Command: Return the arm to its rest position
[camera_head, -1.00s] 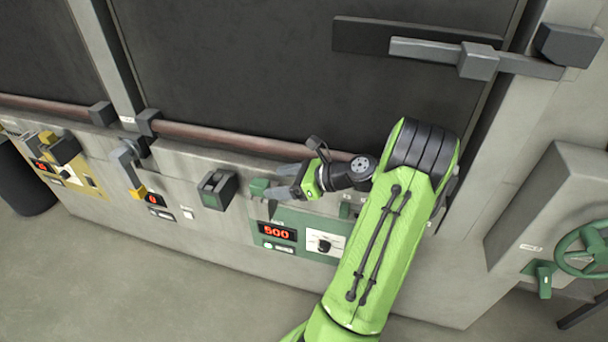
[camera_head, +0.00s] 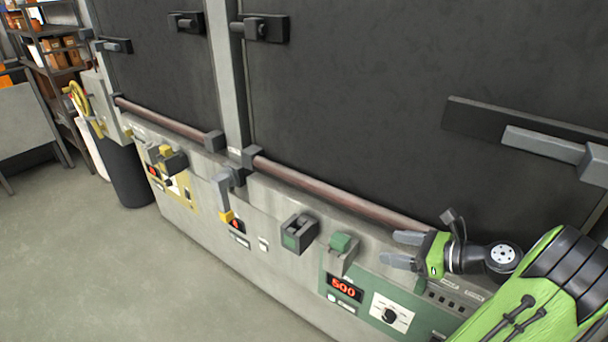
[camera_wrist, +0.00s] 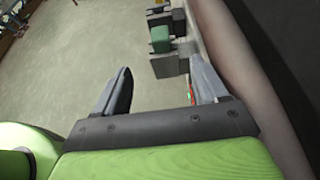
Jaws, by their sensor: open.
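My gripper (camera_head: 398,250) is at the right of the head view, in front of the grey oven's lower front and just above the green control panel (camera_head: 362,303). Its two grey fingers are apart and point left, with nothing between them. In the wrist view my gripper (camera_wrist: 160,88) also shows open and empty, with floor visible between the fingers. My green arm reaches in from the lower right corner and is partly cut off. The panel's display reads 500, with a black knob beside it.
A reddish rail (camera_head: 330,194) runs along the oven front close behind my gripper. A green-capped switch (camera_head: 341,246) and a dark switch box (camera_head: 298,234) stick out to its left. A dark bin (camera_head: 125,172) stands farther left. The floor (camera_head: 120,270) in front is clear.

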